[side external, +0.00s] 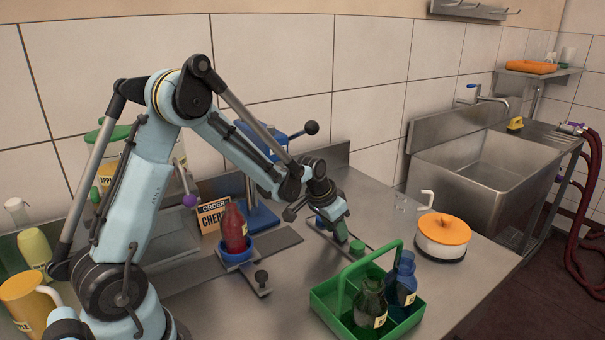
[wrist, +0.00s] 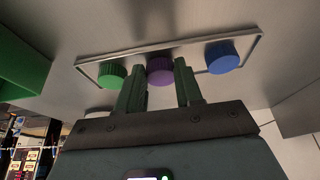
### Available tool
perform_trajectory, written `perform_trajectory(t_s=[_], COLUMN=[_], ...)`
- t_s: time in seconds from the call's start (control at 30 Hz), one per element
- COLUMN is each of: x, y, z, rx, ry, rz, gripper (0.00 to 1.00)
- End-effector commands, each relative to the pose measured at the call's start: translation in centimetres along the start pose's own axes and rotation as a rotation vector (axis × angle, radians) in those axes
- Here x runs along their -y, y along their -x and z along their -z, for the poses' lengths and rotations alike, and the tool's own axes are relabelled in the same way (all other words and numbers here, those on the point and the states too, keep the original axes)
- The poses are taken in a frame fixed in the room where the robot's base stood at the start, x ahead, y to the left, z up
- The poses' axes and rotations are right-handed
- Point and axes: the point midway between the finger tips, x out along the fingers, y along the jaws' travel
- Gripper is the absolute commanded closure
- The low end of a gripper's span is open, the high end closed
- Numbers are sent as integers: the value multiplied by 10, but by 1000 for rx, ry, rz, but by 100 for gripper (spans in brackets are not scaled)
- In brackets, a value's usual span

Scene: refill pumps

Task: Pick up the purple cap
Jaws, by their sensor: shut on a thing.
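The purple cap (wrist: 160,69) sits in the middle of a row on a shallow tray (wrist: 88,64) in the wrist view, between a green cap (wrist: 112,74) and a blue cap (wrist: 221,57). My gripper (wrist: 158,74) has its two green fingers on either side of the purple cap and is shut on it. I cannot tell whether the cap is lifted off the tray. In the side view my gripper (side external: 341,232) is low over the tray, with the green cap (side external: 357,248) just right of it. The purple cap is hidden there.
A green carrier (side external: 325,298) with dark bottles stands in front of my gripper. A white pot with an orange lid (side external: 444,229) is to the right. A red bottle (side external: 234,229) stands in a blue holder to the left, near an order card (side external: 212,215).

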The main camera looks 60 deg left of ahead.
Motion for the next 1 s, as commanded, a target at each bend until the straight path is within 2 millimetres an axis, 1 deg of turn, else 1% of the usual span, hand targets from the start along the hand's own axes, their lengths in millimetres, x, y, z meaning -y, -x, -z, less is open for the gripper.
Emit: perform_trajectory(t_s=[0.13, 0.27, 0.6, 0.7, 0.87, 1.0], x=[-13, -35, -101, -116, -130, -135], y=[11, 21, 52, 60, 68, 82], z=[4, 8, 22, 24, 28, 34], rx=[0, 0, 0, 0, 0, 0], ry=[-3, -7, -6, -5, -2, -1], rz=[-1, -1, -2, -1, -1, 0], gripper=[82, 82, 82, 82, 82, 82])
